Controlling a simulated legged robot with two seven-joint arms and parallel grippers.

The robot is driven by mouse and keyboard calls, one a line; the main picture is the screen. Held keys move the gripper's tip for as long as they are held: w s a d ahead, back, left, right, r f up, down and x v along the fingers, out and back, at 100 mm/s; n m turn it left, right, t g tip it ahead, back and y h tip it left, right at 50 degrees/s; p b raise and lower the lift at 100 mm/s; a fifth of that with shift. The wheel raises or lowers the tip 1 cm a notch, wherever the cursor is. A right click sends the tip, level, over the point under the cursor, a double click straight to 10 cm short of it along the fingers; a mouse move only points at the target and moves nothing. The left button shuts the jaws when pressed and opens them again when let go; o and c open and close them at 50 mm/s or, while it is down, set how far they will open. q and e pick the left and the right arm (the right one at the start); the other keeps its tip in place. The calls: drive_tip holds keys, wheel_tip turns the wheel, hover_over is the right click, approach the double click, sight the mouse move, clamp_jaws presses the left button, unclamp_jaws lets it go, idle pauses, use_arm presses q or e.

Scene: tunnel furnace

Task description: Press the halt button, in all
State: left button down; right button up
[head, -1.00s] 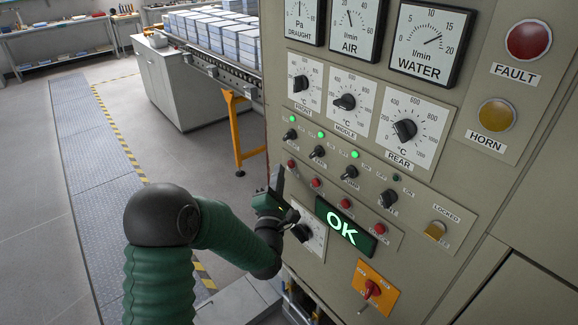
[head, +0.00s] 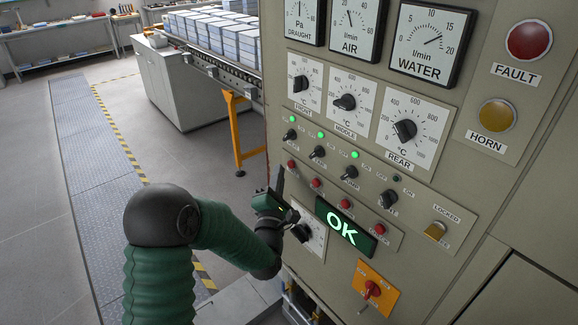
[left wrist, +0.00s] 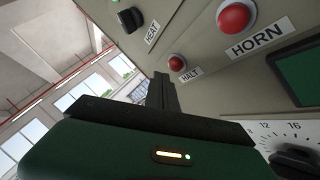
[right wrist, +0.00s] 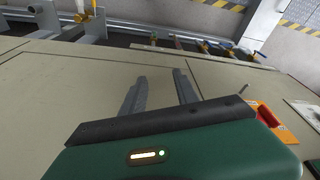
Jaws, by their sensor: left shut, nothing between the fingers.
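The halt button (left wrist: 176,62) is a small red dome with a HALT label, in the left wrist view just beyond my fingertips. In the head view it appears to be the leftmost red button (head: 291,164) of the lower row, its label too small to read. My left gripper (head: 281,172) is shut and empty, its dark fingers pointing up beside the panel's left edge. In the left wrist view its fingertips (left wrist: 162,76) look close to the button's lower left; I cannot tell whether they touch. My right gripper (right wrist: 156,78) is open and empty over a beige surface.
A red HORN button (left wrist: 234,18) sits beside the halt button. The control panel (head: 440,120) carries dials, knobs and a lit OK display (head: 345,229). An orange plate with a red switch (head: 372,288) is below. A conveyor with grey blocks (head: 215,30) stands behind left.

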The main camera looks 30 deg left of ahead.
idle(0.7)
use_arm(q)
drive_tip(key=shift+w+d+r, duration=0.1)
drive_tip(key=shift+w+d, duration=0.1)
drive_tip(key=shift+w, duration=0.15)
drive_tip(key=shift+w+d+b, duration=0.2)
drive_tip(key=shift+w+b, duration=0.15)
drive_tip(key=shift+w, duration=0.1)
idle(0.6)
idle(0.3)
drive_tip(key=shift+s+a, duration=0.35)
drive_tip(key=shift+s, duration=0.55)
drive_tip(key=s, duration=0.1)
drive_tip(key=s+a, duration=0.1)
drive_tip(key=s, duration=0.1)
drive_tip(key=s+a, duration=0.1)
drive_tip(key=shift+s, duration=0.3)
idle(0.3)
